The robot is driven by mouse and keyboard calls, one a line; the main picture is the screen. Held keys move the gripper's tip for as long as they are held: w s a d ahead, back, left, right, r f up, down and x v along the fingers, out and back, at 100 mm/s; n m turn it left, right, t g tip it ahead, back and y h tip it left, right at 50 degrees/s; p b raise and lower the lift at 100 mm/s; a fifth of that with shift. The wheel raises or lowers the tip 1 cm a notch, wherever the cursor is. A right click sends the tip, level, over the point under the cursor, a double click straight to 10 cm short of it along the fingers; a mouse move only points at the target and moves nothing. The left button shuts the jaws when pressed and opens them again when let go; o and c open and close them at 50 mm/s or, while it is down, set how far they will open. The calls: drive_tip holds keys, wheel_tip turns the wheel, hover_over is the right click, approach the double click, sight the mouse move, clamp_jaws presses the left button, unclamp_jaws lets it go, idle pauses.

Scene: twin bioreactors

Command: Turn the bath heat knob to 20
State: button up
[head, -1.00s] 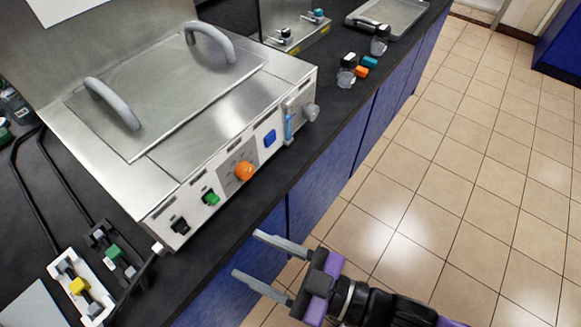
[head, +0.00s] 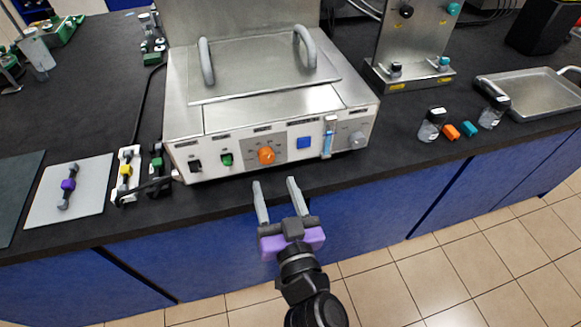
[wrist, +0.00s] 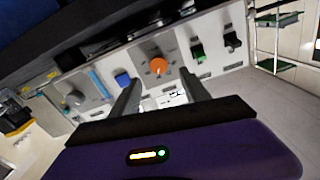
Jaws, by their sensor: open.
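The steel water bath (head: 270,105) stands on the black bench with its front panel facing me. An orange knob (head: 266,155) sits mid-panel, between a green switch (head: 227,159) and a blue square button (head: 304,142); its scale is too small to read. My gripper (head: 277,184) is open and empty, in front of and below the panel, with its fingers pointing at it. In the wrist view the orange knob (wrist: 158,66) shows beyond the two fingers, between their tips and apart from them. I cannot tell which bath control is the heat knob from the labels.
A grey knob (head: 357,140) and a blue-tube gauge (head: 329,137) are on the panel's right. Clamps (head: 127,172) stand left of the bath. Glass jars (head: 431,124) and a steel tray (head: 535,95) lie right. The bench's front edge runs under the gripper.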

sight(267, 160)
drive_tip(key=shift+m, duration=0.3)
drive_tip(key=p+x, duration=0.2)
drive_tip(key=x, duration=0.6)
drive_tip(key=shift+d+f, duration=0.1)
drive_tip(key=shift+c, duration=0.2)
clamp_jaws()
